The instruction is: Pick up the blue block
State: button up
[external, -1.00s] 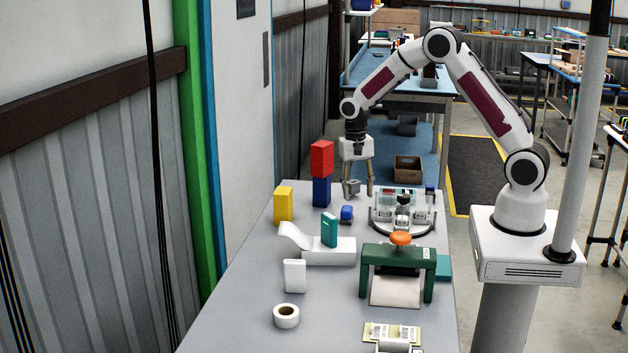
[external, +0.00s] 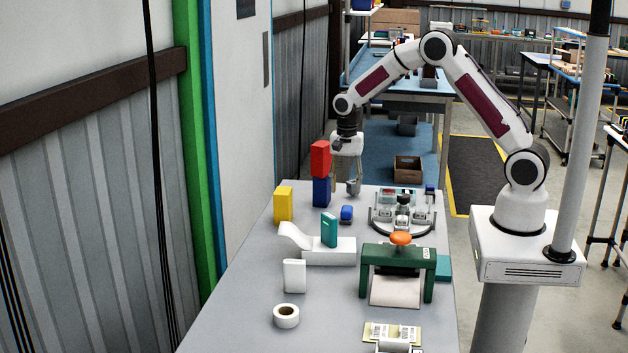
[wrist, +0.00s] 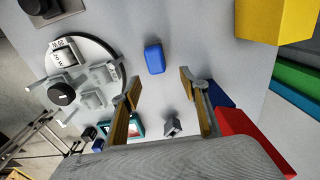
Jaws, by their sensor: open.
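A small blue block (external: 346,213) lies on the table, just right of the stack; in the wrist view it (wrist: 154,58) sits beyond my fingertips, roughly centred between them. A taller blue block (external: 321,192) stands upright under a red block (external: 321,158); in the wrist view this blue block (wrist: 221,96) is partly hidden by my right finger and the red block (wrist: 250,140). My gripper (external: 345,186) is open and empty, pointing down above the table, behind the small blue block and close to the right of the stack.
A small grey object (wrist: 171,126) shows between my fingers in the wrist view. A yellow block (external: 283,204) stands left of the stack. A round white fixture (external: 403,211) is to the right. A white holder with a teal block (external: 329,230) is in front.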

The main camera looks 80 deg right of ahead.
aim_at(347, 208)
jog(key=shift+a+f, duration=0.1)
jog(key=shift+f, duration=1.15)
jog(key=shift+s+a+f, duration=0.1)
jog(key=shift+a+f, duration=0.1)
jog(key=shift+f, duration=0.55)
jog(key=shift+s+a+f, duration=0.15)
jog(key=shift+f, duration=0.55)
jog(key=shift+s+a+f, duration=0.1)
jog(key=shift+a+f, duration=0.1)
jog(key=shift+f, duration=0.95)
jog(key=c, duration=1.2)
